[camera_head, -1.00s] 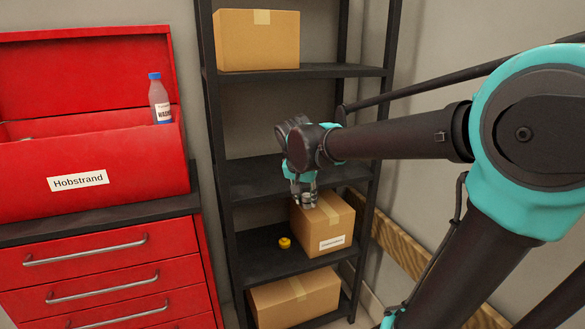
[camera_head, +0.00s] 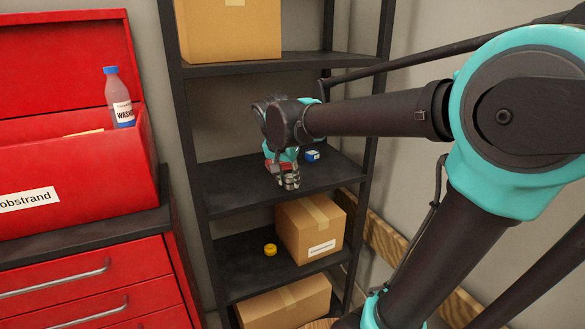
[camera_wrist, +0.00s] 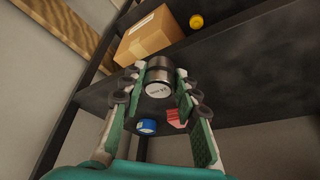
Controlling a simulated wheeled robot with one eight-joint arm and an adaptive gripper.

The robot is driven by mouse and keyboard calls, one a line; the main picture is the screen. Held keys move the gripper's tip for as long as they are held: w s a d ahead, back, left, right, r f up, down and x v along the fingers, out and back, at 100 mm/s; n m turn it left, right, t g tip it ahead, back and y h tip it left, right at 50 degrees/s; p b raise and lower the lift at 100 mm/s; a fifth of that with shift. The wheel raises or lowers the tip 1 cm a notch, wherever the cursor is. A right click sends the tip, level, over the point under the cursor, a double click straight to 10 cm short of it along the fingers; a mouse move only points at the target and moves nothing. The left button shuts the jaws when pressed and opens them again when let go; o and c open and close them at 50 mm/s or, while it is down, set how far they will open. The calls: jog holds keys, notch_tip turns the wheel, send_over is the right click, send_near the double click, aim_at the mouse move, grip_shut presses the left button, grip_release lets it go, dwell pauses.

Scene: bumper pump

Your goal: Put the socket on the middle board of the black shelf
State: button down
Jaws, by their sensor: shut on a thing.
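The socket (camera_wrist: 160,76) is a short dark metal cylinder with a pale, lettered end facing the wrist camera. My gripper (camera_head: 289,181) is shut on it; in the wrist view the two fingers (camera_wrist: 162,72) clasp its sides. The black shelf (camera_head: 188,150) stands in the middle of the head view. In the head view the gripper is pointed down at the shelf board (camera_head: 235,195) below the top box's board. Whether the socket touches this board cannot be told.
A small blue-and-white item (camera_head: 312,155) and a red item (camera_head: 275,167) are on the same board, close to my gripper. The board below holds a cardboard box (camera_head: 310,230) and a yellow round item (camera_head: 270,249). A red tool chest (camera_head: 90,285) stands left.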

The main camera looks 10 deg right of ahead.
jog(key=w+d, duration=0.2)
jog(key=w, duration=0.2)
jog(key=w+d, duration=0.2)
jog(key=w, duration=0.3)
jog(key=w+d, duration=0.2)
jog(key=w, duration=0.2)
jog(key=shift+w+d, duration=0.15)
jog(key=shift+d, duration=0.25)
jog(key=shift+s+x, duration=0.15)
jog(key=shift+x, duration=0.7)
jog(key=shift+s+x, duration=0.2)
jog(key=shift+x, duration=0.65)
jog(key=shift+a+f, duration=0.2)
jog(key=shift+f, duration=0.15)
jog(key=c, duration=1.1)
grip_release()
jog(key=shift+c, duration=0.2)
